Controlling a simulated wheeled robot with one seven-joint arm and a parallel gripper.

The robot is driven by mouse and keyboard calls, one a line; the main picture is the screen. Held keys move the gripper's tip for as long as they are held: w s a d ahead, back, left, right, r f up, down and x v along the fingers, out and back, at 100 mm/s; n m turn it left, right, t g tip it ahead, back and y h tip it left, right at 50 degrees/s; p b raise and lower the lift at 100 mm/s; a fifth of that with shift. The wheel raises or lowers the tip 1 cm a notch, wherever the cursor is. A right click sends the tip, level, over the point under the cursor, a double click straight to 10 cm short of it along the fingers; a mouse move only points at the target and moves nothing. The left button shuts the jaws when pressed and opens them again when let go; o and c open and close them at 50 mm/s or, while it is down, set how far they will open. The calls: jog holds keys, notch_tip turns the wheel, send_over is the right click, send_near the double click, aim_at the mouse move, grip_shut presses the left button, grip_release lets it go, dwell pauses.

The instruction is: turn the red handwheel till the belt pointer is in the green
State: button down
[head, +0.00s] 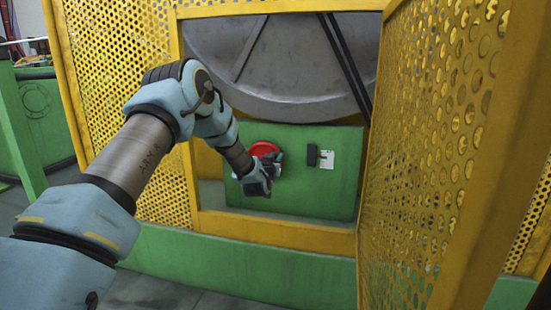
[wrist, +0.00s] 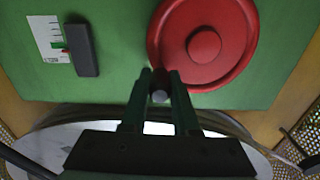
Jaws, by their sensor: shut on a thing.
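The red handwheel (head: 264,149) is on a green panel inside the open yellow guard, partly hidden by my gripper (head: 270,169). In the wrist view the wheel (wrist: 225,50) shows its disc and raised hub. My gripper (wrist: 160,78) is shut on the wheel's small dark handle (wrist: 160,96) near the rim. The white belt gauge (head: 327,160) is right of the wheel; in the wrist view the gauge (wrist: 45,35) is at upper left. A small red pointer (wrist: 64,50) lies close to its green mark (wrist: 57,44); whether it is inside the green I cannot tell.
A dark block (head: 312,155) sits beside the gauge. A large grey drum (head: 285,60) and a dark belt (head: 347,65) are above the panel. The yellow mesh door (head: 430,150) stands open at right, and a yellow frame surrounds the opening.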

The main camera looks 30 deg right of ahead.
aim_at(260, 145)
jog(key=shift+r, duration=0.1)
dwell(0.8)
jog(key=n, duration=0.1)
jog(key=w+a+r+n, duration=0.1)
jog(key=n, duration=0.1)
jog(key=shift+r+n, duration=0.2)
jog(key=shift+n, duration=0.1)
jog(key=n, duration=0.1)
jog(key=w+a+r+n, duration=0.1)
jog(key=n, duration=0.1)
jog(key=shift+w+a+n+b, duration=0.1)
jog(key=shift+a+n+b, duration=0.1)
jog(key=shift+n+b, duration=0.1)
jog(key=n, duration=0.1)
jog(key=w+a+n, duration=0.1)
jog(key=n, duration=0.2)
jog(key=shift+w+a+r, duration=0.15)
jog(key=shift+w+a, duration=0.15)
jog(key=shift+a, duration=0.05)
jog(key=shift+w+a+n+b, duration=0.25)
jog(key=shift+n, duration=0.4)
jog(key=shift+w+a+n+b, duration=0.2)
jog(key=shift+n, duration=0.45)
jog(key=c, duration=0.7)
grip_release()
